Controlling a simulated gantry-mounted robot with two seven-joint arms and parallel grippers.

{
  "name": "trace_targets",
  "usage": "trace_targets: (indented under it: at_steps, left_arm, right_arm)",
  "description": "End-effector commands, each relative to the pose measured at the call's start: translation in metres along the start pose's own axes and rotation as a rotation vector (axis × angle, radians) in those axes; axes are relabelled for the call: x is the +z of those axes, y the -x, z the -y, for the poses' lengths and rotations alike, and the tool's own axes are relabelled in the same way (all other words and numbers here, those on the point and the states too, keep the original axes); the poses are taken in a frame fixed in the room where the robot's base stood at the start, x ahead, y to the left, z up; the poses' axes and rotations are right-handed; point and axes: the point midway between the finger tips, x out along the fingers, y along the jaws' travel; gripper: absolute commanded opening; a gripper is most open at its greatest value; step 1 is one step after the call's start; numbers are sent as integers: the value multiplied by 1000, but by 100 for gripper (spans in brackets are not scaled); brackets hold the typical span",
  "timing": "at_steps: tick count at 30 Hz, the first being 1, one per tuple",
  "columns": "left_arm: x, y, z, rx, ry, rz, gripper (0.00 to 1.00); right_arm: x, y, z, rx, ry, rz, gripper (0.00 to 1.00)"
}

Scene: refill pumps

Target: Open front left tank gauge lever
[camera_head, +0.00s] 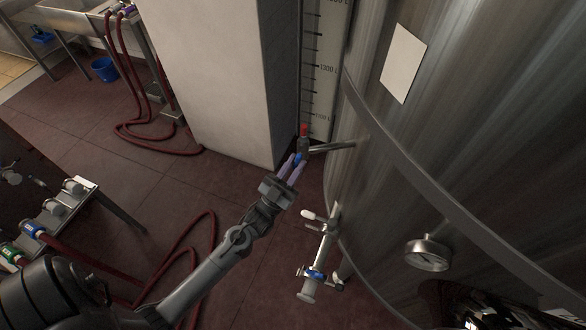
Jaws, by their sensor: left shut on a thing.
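The steel tank (450,130) fills the right side of the view. Its level gauge (322,70) is a tall marked scale on the tank's left side. At the foot of the scale is a small gauge valve (304,146) with a red tip on top, joined to the tank by a short pipe. My left gripper (293,167), with purple fingers, reaches up to this valve and is shut on the blue gauge lever (299,158). The fingers hide much of the lever, so I cannot tell its exact angle. My right gripper is not in view.
Below the gauge, a larger outlet valve (322,255) with a white handle sticks out from the tank. A round dial (428,254) is to its right. A pale pillar (222,70) stands close behind the gripper. Red hoses (150,140) and a blue bucket (104,69) are on the floor.

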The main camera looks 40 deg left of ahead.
Motion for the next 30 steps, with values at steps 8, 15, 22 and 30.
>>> trace_targets:
  at_steps: [8, 15, 22, 30]
  left_arm:
    - [2, 1, -2, -104, 103, -24, 0]
    - [2, 1, -3, -138, 139, -34, 0]
    - [2, 0, -2, -143, 144, -35, 0]
    - [2, 0, -2, -142, 143, -35, 26]
  right_arm:
    - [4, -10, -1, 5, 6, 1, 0]
    - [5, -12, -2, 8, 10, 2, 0]
    - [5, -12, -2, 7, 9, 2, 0]
    - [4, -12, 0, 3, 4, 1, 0]
